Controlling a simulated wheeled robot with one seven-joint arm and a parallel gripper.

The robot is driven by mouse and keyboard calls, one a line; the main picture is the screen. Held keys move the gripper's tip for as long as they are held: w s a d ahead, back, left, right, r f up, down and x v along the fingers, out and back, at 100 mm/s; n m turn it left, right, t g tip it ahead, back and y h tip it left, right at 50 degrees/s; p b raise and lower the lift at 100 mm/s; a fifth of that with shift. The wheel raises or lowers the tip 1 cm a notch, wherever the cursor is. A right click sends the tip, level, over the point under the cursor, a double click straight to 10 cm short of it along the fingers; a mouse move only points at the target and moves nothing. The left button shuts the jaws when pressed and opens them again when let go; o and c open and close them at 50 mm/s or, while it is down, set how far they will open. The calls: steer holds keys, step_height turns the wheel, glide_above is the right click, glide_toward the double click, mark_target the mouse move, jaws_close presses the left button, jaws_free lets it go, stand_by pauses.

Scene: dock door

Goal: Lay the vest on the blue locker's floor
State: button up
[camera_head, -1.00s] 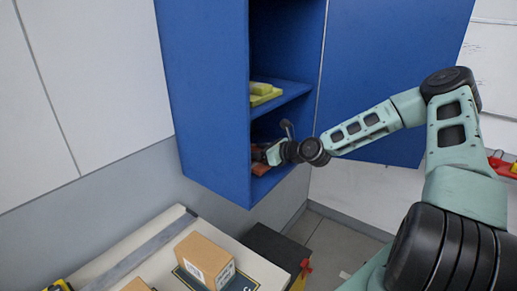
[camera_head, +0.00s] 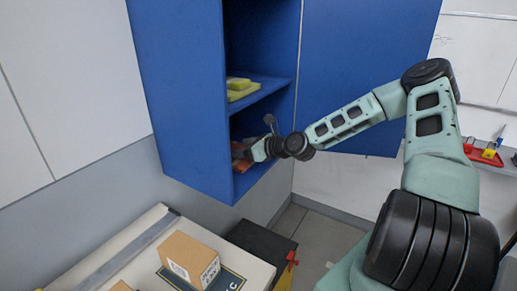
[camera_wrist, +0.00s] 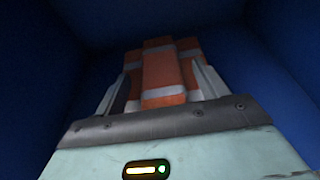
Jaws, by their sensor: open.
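The blue locker (camera_head: 180,80) hangs on the wall with its door (camera_head: 350,70) swung open to the right. The vest (camera_wrist: 165,75) is orange with grey bands and looks folded. It lies in the locker's lower compartment, on the floor as far as I can see, and a strip of orange shows in the head view (camera_head: 241,168). My gripper (camera_head: 250,152) reaches into this compartment. In the wrist view the fingers (camera_wrist: 163,92) stand apart on either side of the vest; whether they touch it I cannot tell. The fingertips are partly hidden in the head view.
A locker shelf (camera_head: 260,93) above my gripper bears a yellow-green folded item (camera_head: 242,88). The locker's side walls are close around the gripper. Below stands a table (camera_head: 130,250) with a cardboard box (camera_head: 190,258). A red tray (camera_head: 483,154) is at the far right.

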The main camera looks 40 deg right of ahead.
steer(key=b+v, duration=0.2)
steer(key=v, duration=0.8)
steer(key=shift+s+b, duration=0.3)
steer(key=shift+d, duration=0.1)
